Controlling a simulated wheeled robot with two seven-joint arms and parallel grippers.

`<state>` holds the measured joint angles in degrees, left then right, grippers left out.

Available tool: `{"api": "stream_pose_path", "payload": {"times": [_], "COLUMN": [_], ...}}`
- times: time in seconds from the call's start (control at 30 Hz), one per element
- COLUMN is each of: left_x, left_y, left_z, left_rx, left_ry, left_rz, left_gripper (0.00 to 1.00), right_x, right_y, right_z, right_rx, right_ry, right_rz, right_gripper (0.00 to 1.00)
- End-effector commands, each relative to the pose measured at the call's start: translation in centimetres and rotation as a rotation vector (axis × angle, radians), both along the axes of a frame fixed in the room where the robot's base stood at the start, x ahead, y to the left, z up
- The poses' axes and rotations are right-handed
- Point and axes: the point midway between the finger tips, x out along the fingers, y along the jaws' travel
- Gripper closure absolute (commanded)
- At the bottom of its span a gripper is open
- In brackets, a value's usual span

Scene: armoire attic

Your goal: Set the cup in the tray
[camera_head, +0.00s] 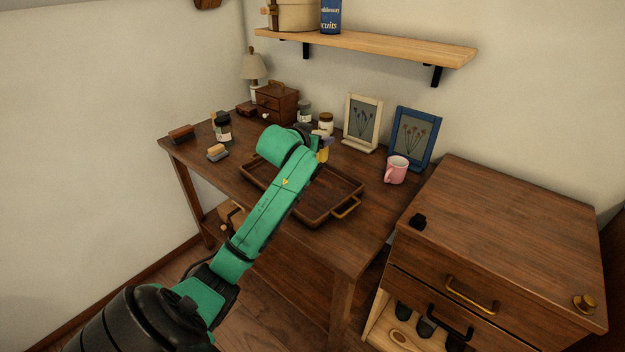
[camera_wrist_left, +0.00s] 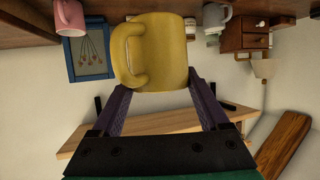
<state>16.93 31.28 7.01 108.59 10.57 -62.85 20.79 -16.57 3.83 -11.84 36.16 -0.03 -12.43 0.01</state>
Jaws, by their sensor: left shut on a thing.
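My left gripper (camera_head: 322,142) is shut on a yellow cup (camera_wrist_left: 158,50), which fills the space between its fingers in the left wrist view. In the head view only a small part of the yellow cup (camera_head: 323,155) shows behind my arm, over the far side of the tray. The brown wooden tray (camera_head: 315,216) with brass handles lies on the table, and my arm hides its middle. No cup is seen in the visible part of the tray. My right gripper is not in view.
A pink mug (camera_head: 396,170) stands right of the tray, near a blue frame (camera_head: 428,130) and a cream frame (camera_head: 376,105). Jars and a small drawer box (camera_head: 278,104) stand behind. A wall shelf (camera_head: 370,45) hangs above. The table's front right is clear.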

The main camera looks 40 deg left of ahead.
Motion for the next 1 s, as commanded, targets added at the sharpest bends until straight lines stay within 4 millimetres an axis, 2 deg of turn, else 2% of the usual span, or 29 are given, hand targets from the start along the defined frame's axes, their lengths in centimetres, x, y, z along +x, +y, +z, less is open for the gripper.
{"api": "stream_pose_path", "payload": {"times": [0.03,0.2,0.33,0.5,0.87,0.9,0.93,0.97,1.0], "left_x": [-0.1,-0.1,0.0,0.0,0.0,0.0,0.0,0.0,0.0], "left_y": [-0.1,-0.1,-0.1,-0.1,-0.2,-0.2,-0.1,-0.1,-0.1], "left_z": [-2.0,-6.7,-8.6,-11.9,-12.4,-12.5,-12.5,-12.5,-12.5], "left_rx": [-0.002,-0.001,0.000,0.000,0.000,0.000,0.000,0.000,0.000], "left_ry": [0.006,0.001,-0.001,-0.001,-0.003,-0.002,-0.002,-0.002,-0.002], "left_rz": [-0.001,-0.002,-0.002,-0.002,-0.003,-0.003,-0.003,-0.003,-0.003], "left_gripper": [0.87,0.87,0.87,0.87,0.87,0.18,0.07,0.00,0.00], "right_x": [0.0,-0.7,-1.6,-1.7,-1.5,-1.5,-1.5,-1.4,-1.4], "right_y": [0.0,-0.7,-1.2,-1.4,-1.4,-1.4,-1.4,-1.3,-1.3], "right_z": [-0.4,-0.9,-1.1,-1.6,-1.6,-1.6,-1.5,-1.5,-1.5], "right_rx": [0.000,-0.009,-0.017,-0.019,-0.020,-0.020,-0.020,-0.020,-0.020], "right_ry": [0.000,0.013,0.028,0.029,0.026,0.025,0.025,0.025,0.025], "right_rz": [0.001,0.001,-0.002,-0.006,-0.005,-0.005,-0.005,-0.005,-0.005], "right_gripper": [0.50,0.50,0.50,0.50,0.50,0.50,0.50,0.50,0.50]}}
